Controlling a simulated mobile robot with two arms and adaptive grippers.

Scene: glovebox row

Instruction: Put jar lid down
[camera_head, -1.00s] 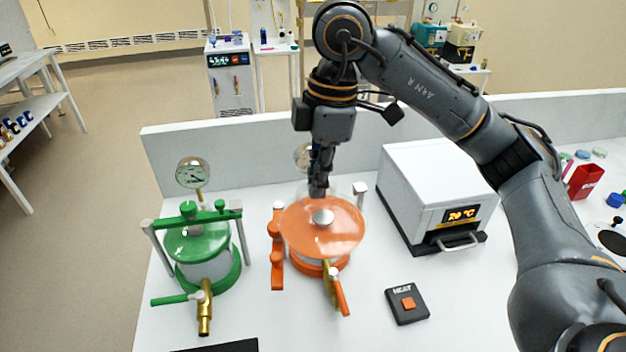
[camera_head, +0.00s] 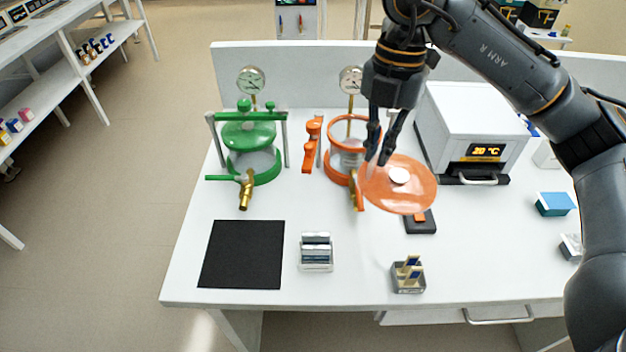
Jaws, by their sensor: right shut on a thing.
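My right gripper (camera_head: 380,158) is shut on the orange jar lid (camera_head: 405,196), a round disc with a pale knob. The lid is held in the air, tilted toward me, to the right of the orange jar (camera_head: 338,172). It covers part of the dark heat button box (camera_head: 420,225). The orange jar stands open, with its rim showing, a gauge behind it and a brass valve in front. The gripper's grip on the lid is partly hidden. My left gripper is not in view.
A black mat (camera_head: 242,254) lies bare at the front left. A slotted block (camera_head: 316,251) and a small holder (camera_head: 408,275) stand near the front edge. The green jar (camera_head: 250,150) is closed at left. A white heater (camera_head: 470,125) stands at the back right.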

